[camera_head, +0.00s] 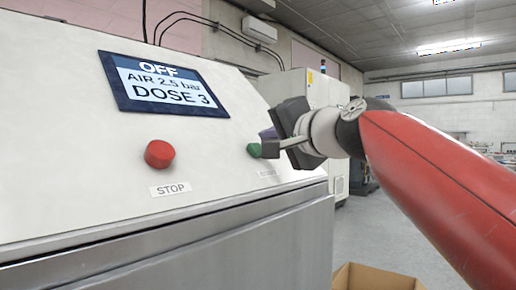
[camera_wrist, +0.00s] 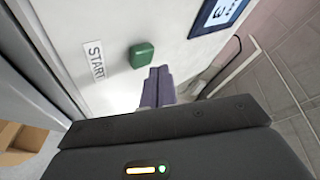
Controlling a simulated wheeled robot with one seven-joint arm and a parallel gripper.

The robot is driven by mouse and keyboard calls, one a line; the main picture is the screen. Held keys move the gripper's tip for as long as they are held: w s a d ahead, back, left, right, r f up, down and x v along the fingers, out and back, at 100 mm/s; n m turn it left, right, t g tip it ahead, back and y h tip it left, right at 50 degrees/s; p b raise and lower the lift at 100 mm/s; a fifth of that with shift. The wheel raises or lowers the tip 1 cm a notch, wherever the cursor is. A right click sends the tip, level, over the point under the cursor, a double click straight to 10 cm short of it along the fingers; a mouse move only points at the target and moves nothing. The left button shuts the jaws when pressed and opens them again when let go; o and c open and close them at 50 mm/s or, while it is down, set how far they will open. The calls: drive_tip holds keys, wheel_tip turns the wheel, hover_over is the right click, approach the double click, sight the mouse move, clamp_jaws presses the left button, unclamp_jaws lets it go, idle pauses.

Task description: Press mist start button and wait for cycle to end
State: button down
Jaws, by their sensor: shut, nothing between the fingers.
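The green start button (camera_head: 254,150) sits on the right part of the washer's white sloping panel. In the wrist view the green button (camera_wrist: 142,55) stands beside a START label (camera_wrist: 94,61). My gripper (camera_head: 266,134) is at the panel by the button, its purple-grey fingers shut and empty. The display (camera_head: 165,84) reads OFF, AIR 2.5 bar, DOSE 3.
A red STOP button (camera_head: 159,154) is left of the green one, above its STOP label (camera_head: 171,189). A cardboard box (camera_head: 375,277) stands on the floor at the washer's right. A tall pale cabinet (camera_head: 318,92) stands behind. Open floor lies to the right.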

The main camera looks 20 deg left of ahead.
drive_tip(key=shift+f, duration=0.15)
drive_tip(key=shift+w+a+f, duration=0.15)
drive_tip(key=shift+a, duration=0.1)
drive_tip(key=shift+w+a+f+b, duration=0.15)
drive_tip(key=shift+a+f+b, duration=0.2)
drive_tip(key=shift+f, duration=0.05)
idle(1.3)
drive_tip(key=shift+r, duration=0.1)
drive_tip(key=shift+s+d+r+p, duration=0.3)
drive_tip(key=shift+d+r+p, duration=0.1)
drive_tip(key=shift+d+r, duration=0.2)
drive_tip(key=d+r+p, duration=0.1)
drive_tip(key=s+d+r+p, duration=0.1)
drive_tip(key=d+r, duration=0.1)
drive_tip(key=shift+s+d+r, duration=0.15)
drive_tip(key=shift+s+r, duration=0.05)
drive_tip(key=shift+r, duration=0.05)
idle(0.3)
idle(0.6)
